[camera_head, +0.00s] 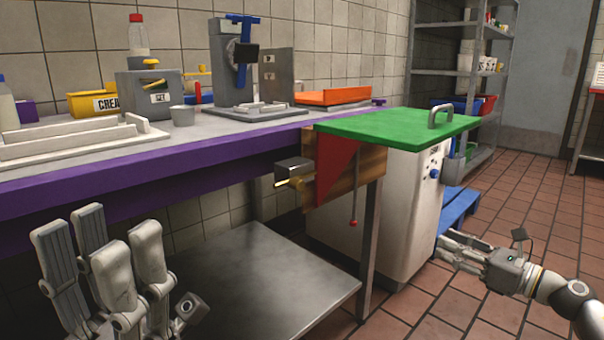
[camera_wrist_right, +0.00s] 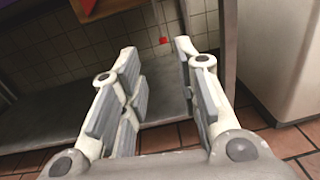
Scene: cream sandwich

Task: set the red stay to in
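The red stay (camera_head: 335,172) looks like a red triangular bracket against a wooden board (camera_head: 367,172), below the green leaf (camera_head: 395,124), which lies level. A thin rod with a red knob (camera_head: 353,222) hangs beside it; the knob also shows in the right wrist view (camera_wrist_right: 163,41). A red piece on the wood (camera_wrist_right: 100,3) is cut by that view's top edge. My left gripper (camera_head: 100,235) is open and empty at the lower left, before the purple counter edge. My right gripper (camera_head: 455,245) is open and empty, right of the white cabinet; its fingers show apart in the wrist view (camera_wrist_right: 155,50).
A grey box with a brass pin (camera_head: 292,172) sits left of the stay. The white cabinet (camera_head: 400,215) and a table leg (camera_head: 370,235) stand under the leaf. A metal lower shelf (camera_head: 260,275) is bare. The tiled floor (camera_head: 520,200) at right is mostly clear.

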